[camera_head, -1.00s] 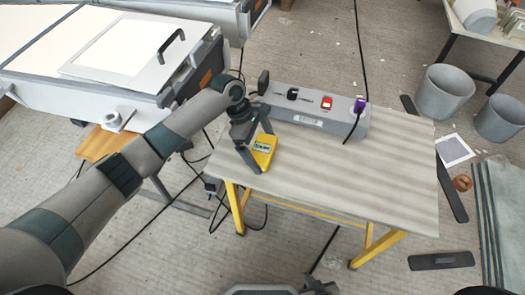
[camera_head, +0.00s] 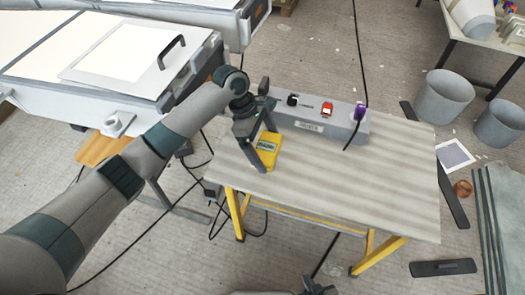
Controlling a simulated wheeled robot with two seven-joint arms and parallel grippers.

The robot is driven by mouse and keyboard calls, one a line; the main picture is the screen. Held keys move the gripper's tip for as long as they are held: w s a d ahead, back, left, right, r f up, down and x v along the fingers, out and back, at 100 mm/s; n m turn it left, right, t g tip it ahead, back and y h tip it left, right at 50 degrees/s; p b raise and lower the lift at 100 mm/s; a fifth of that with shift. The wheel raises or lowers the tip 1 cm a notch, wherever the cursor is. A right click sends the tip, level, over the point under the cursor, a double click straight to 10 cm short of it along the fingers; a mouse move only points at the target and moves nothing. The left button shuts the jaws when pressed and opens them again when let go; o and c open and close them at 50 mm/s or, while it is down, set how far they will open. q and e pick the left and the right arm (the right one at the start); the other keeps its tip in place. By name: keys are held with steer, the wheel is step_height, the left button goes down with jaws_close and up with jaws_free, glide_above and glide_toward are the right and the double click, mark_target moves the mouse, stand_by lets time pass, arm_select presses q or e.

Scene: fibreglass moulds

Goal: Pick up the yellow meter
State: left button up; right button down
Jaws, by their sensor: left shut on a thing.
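The yellow meter (camera_head: 268,146), with a dark green display, is at the left end of the grey worktable (camera_head: 350,187). My left gripper (camera_head: 258,158) comes down over it from the upper left, with its fingers shut on the meter. One dark finger covers part of the meter's left side. I cannot tell whether the meter touches the tabletop. My right gripper does not show clearly; only a dark part of my own body is at the bottom edge.
A grey power box (camera_head: 318,119) with a red switch and a purple plug lies along the table's back edge, close behind the meter. Black cables hang near it. Grey buckets (camera_head: 443,96) stand on the floor at right. The table's right half is clear.

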arm_select(q)
steer(key=s+d+r, duration=0.6)
steer(key=d, duration=0.2)
steer(key=shift+s, duration=0.25)
steer(key=shift+a, duration=0.1)
